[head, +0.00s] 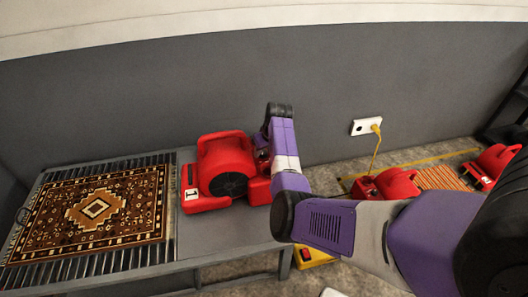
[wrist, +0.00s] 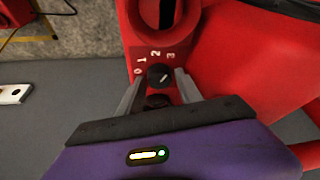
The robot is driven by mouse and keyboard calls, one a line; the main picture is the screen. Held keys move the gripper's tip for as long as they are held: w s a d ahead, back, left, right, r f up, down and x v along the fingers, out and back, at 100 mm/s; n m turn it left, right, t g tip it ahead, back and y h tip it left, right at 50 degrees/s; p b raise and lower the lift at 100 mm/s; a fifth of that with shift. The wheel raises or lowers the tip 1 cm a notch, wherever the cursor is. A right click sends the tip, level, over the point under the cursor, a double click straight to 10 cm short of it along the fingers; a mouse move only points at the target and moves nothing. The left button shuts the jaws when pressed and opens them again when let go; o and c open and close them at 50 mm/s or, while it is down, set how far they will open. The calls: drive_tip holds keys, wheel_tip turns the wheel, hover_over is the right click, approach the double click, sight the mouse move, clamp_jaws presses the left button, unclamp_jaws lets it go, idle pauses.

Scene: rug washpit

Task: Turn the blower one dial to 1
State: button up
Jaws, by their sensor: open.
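Blower one (head: 226,160), red with a dark round intake and a plate marked 1, stands on the grey bench beside the rug. It fills much of the wrist view (wrist: 240,60). Its black dial (wrist: 160,75) has a white pointer mark slanting to the upper right, toward the 3 side of the printed 0, 1, 2, 3. My gripper (wrist: 159,77) is open, with one finger on each side of the dial; I cannot tell whether they touch it. In the head view, my arm hides most of the gripper and the dial.
A patterned brown rug (head: 100,213) lies on the bench (head: 215,240) at left. More red blowers (head: 395,184) stand on the floor at right, one marked 2 (head: 490,165). A yellow cord (head: 376,150) hangs from a wall socket (head: 362,127). The grey wall is close behind.

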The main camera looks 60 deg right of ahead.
clamp_jaws()
